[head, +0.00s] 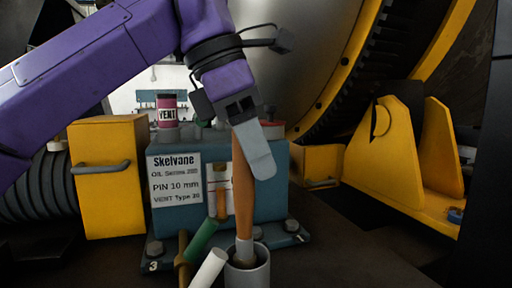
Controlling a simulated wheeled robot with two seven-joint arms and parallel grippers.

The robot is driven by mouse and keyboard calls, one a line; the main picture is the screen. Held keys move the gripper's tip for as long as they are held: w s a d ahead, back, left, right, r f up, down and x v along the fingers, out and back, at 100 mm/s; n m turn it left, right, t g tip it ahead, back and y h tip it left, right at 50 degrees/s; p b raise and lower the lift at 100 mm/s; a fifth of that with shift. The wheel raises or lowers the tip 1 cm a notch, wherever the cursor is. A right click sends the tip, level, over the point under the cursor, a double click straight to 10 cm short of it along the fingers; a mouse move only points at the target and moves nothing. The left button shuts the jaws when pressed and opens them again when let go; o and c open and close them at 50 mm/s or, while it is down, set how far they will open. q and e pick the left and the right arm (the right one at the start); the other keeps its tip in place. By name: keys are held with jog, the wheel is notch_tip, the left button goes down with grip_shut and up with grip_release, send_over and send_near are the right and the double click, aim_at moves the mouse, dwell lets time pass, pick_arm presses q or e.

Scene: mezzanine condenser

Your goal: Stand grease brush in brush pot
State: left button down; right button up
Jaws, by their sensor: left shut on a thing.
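My left gripper (252,150) comes in from the upper left, points down and is shut on the upper part of the grease brush (243,200). The brush has a long orange-brown handle and a pale ferrule at its lower end. It hangs nearly upright. The brush pot (248,277) is a grey cylinder at the bottom edge of the head view, partly cut off. The brush's lower end shows within the pot's mouth; whether it touches the bottom is hidden. My right gripper is not in view.
A blue-grey box with a Skelvane label (175,180) stands behind the brush, with a pink VENT can (167,110) above it. A green-and-white rod (205,255) leans left of the pot. Yellow blocks (108,190) and a yellow bracket (400,160) flank the box. Dark floor right of the pot is clear.

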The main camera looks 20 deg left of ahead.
pick_arm(q)
jog(key=shift+f+b, duration=0.4)
jog(key=shift+f, duration=0.45)
jog(key=c, duration=0.7)
grip_release()
jog(key=p+v, duration=0.5)
jog(key=v, duration=0.5)
jog(key=shift+s+a+r+p, duration=0.1)
jog(key=shift+a+r+p, duration=0.05)
jog(key=shift+r+p, duration=0.2)
jog(key=shift+f, duration=0.1)
